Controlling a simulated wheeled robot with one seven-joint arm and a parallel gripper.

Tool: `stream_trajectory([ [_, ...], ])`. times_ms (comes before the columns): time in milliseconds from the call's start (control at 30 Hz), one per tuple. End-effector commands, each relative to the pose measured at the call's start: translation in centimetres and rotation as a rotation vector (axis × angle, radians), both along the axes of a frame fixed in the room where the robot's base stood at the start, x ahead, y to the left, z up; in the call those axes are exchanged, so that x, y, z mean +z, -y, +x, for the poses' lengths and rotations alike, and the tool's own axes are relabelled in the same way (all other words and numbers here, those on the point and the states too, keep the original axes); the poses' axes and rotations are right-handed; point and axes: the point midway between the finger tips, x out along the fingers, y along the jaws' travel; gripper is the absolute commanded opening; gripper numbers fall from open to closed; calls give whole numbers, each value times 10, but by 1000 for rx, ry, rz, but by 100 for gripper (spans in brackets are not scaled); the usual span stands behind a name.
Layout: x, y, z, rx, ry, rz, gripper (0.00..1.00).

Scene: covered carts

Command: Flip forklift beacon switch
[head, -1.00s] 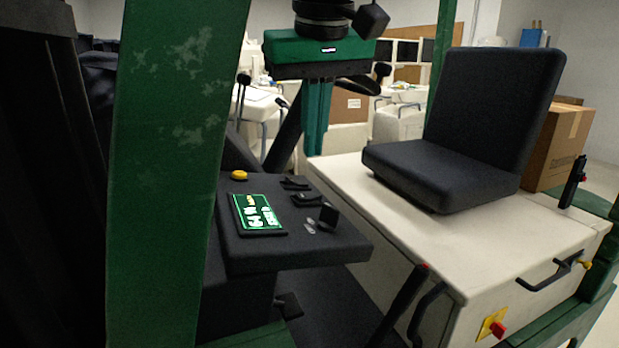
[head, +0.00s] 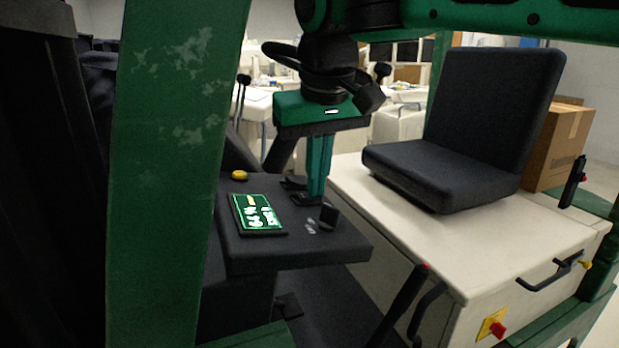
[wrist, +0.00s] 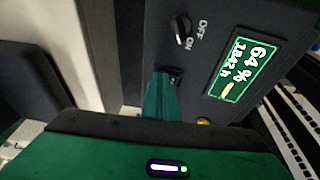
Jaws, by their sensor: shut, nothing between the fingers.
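The dark console (head: 290,250) of the forklift carries two small black switches. One switch (head: 293,182) is left of my gripper (head: 317,194), and the nearer switch (head: 303,200) is partly hidden by its fingertips. My gripper is shut and empty, fingers pointing down at the console. In the wrist view my gripper (wrist: 164,78) has its tips beside a small black switch (wrist: 175,75); I cannot tell if they touch. A black knob (head: 329,215) stands nearer on the console; it also shows in the wrist view (wrist: 180,28) with OFF and ON marks. No beacon label is readable.
A lit green display (head: 257,213) and a yellow button (head: 239,175) are left of the fingers. A green post (head: 175,170) rises at the left. A black seat (head: 450,180) on a white housing (head: 400,215) is at the right.

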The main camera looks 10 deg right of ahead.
Motion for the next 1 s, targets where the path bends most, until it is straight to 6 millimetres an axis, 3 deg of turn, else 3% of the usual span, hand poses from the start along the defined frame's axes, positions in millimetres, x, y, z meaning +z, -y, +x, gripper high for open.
stream_trajectory([
  [367,-7,3,0,0,-6,-3,0],
  [1000,-5,-17,-6,17,-7,-4,0],
])
